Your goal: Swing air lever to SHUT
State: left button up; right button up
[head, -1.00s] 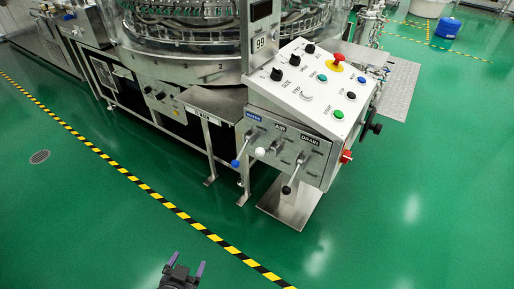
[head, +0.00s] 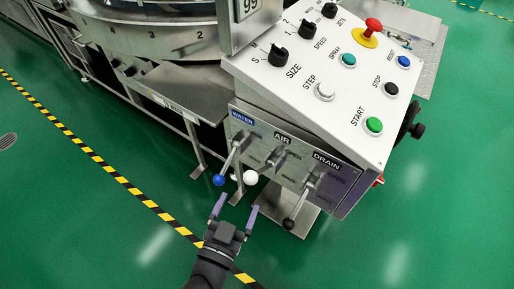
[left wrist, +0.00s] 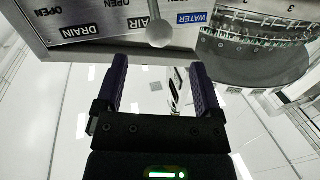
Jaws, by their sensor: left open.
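The air lever with its white ball knob (head: 250,177) sticks out under the AIR label, between the blue-knobbed water lever (head: 219,180) and the black-knobbed drain lever (head: 289,223). My left gripper (head: 236,205) is open and empty, its purple fingers pointing toward the panel, just below and in front of the white knob in the head view. In the left wrist view, the pale knob (left wrist: 159,34) lies beyond the gap between the open fingers (left wrist: 158,70), apart from both. My right gripper is not in view.
The control box (head: 325,80) above the levers carries dials, coloured buttons and a red emergency stop (head: 373,26). A steel shelf (head: 185,85) stands to the left. The green floor in front is open, crossed by a yellow-black stripe (head: 128,186).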

aim_at(253, 172)
pick_arm(q)
jog(key=b+x, duration=0.3)
jog(key=x, duration=0.6)
jog(key=shift+w+d, duration=0.1)
jog(key=shift+w, duration=0.05)
jog(key=shift+r, duration=0.1)
jog(key=shift+c, duration=0.8)
jog(key=c, duration=0.7)
jog(key=shift+c, duration=1.2)
grip_shut()
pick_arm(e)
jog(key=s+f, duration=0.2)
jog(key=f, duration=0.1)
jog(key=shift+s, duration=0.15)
